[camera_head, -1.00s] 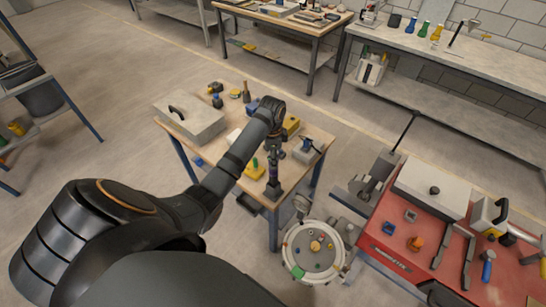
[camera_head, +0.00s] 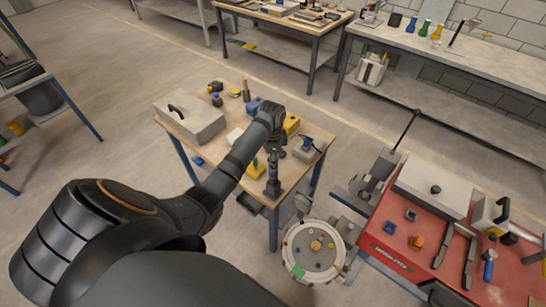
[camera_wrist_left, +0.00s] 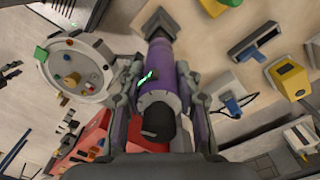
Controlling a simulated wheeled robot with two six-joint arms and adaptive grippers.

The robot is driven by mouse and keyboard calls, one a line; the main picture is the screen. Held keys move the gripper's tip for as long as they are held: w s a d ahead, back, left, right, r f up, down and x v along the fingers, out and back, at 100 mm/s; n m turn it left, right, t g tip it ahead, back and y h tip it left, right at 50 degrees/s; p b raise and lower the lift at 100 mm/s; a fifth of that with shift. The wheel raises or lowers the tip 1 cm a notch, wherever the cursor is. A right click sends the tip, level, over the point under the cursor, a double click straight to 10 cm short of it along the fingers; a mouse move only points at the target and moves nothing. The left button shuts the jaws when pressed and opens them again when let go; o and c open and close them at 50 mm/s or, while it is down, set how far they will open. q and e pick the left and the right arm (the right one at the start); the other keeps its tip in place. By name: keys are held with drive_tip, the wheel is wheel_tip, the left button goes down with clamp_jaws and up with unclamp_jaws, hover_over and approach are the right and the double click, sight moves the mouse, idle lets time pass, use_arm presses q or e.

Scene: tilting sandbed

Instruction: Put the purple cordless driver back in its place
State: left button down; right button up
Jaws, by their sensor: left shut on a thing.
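The purple cordless driver (camera_head: 271,168) is upright in my left gripper (camera_head: 274,152) in the head view, over the near right part of the small wooden table. Its dark foot (camera_head: 273,188) points down by the near edge; I cannot tell whether it touches the tabletop. In the left wrist view the purple body (camera_wrist_left: 168,72) runs between the fingers of my left gripper (camera_wrist_left: 165,98), which are shut on it. The foot is at the far end. Its place cannot be made out for certain. My right gripper is not in view.
Beside the driver are a yellow-based item (camera_head: 254,171) and a grey device with a cable (camera_head: 307,150). A grey case (camera_head: 192,118) stands at the table's left. A round turntable (camera_head: 314,250) and a red bench (camera_head: 410,255) are to the right.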

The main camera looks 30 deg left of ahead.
use_arm(q)
drive_tip(key=shift+f, duration=0.2)
idle(0.3)
drive_tip(key=shift+f+b, duration=0.5)
drive_tip(key=shift+f, duration=1.15)
drive_tip(key=c, duration=0.8)
unclamp_jaws()
drive_tip(key=shift+c, duration=0.2)
drive_tip(key=shift+o, duration=0.3)
drive_tip(key=shift+f, duration=0.1)
drive_tip(key=o, duration=0.4)
